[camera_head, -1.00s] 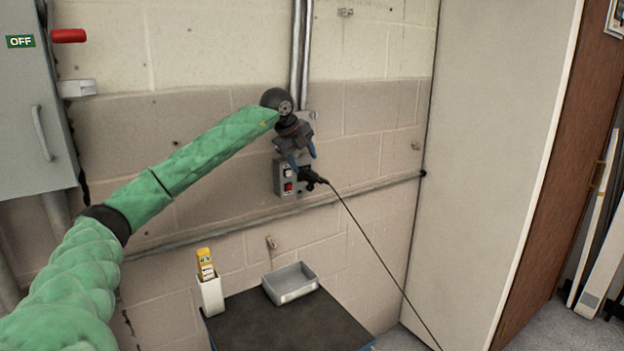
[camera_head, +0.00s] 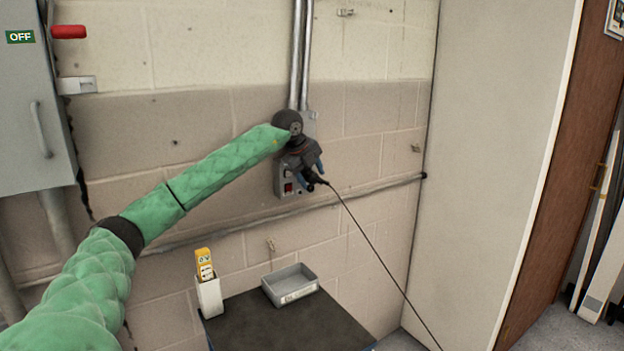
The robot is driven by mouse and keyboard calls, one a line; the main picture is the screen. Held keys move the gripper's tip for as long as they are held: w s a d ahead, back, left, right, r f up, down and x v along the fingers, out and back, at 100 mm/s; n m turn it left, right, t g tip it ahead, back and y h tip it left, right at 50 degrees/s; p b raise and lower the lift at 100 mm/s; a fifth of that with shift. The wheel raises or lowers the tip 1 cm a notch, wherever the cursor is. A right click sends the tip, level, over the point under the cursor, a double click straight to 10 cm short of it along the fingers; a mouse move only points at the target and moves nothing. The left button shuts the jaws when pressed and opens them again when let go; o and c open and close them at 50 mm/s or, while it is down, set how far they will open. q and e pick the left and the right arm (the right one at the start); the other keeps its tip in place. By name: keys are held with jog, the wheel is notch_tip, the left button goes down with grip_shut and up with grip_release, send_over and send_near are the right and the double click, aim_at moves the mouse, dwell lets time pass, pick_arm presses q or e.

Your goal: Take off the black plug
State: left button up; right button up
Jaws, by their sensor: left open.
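The black plug (camera_head: 313,177) sits at the right side of the grey wall socket box (camera_head: 282,190), which has a red switch. A black cable runs from the plug down to the lower right. My left gripper (camera_head: 310,171) is open, with its blue-tipped fingers close around or just in front of the plug. I cannot tell whether they touch it. The gripper body hides the upper part of the box and some of the plug. My right gripper is not in view.
Below stands a dark-topped table (camera_head: 285,325) with a grey tray (camera_head: 290,284) and a white holder (camera_head: 209,297) with a yellow tag. A grey cabinet (camera_head: 35,120) with a red handle is at left. A tall pale panel (camera_head: 490,150) stands at right.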

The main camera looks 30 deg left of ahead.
aim_at(318, 180)
pick_arm(q)
jog(key=c, duration=1.1)
jog(key=shift+o, duration=0.2)
jog(key=shift+s+d, duration=0.35)
jog(key=shift+d, duration=0.45)
jog(key=shift+s+d, duration=0.3)
jog(key=shift+d, duration=0.5)
jog(key=d, duration=0.1)
jog(key=s+d, duration=0.1)
jog(key=d, duration=0.1)
jog(key=s+d+b, duration=0.1)
jog(key=shift+d, duration=0.3)
